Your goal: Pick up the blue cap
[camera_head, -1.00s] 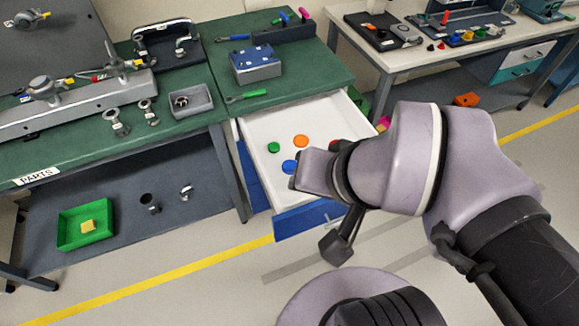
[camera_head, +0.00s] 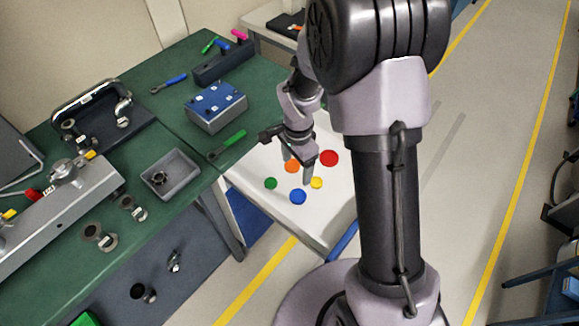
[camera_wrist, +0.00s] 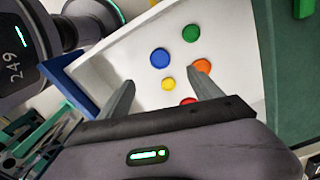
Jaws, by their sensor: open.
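My gripper (camera_head: 290,158) is over the drawer, above the caps. In the wrist view my gripper (camera_wrist: 164,75) has its two fingers apart with nothing held. Beside the blue cap lie a green cap (camera_head: 270,183), a yellow cap (camera_head: 317,183), an orange cap (camera_head: 292,167) and a red cap (camera_head: 329,158). My right finger partly overlaps the orange cap in the wrist view.
The green bench (camera_head: 175,105) edges the drawer at the left and back. On it are a blue box (camera_head: 215,106), a green-handled tool (camera_head: 227,144) and a grey tray (camera_head: 170,173).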

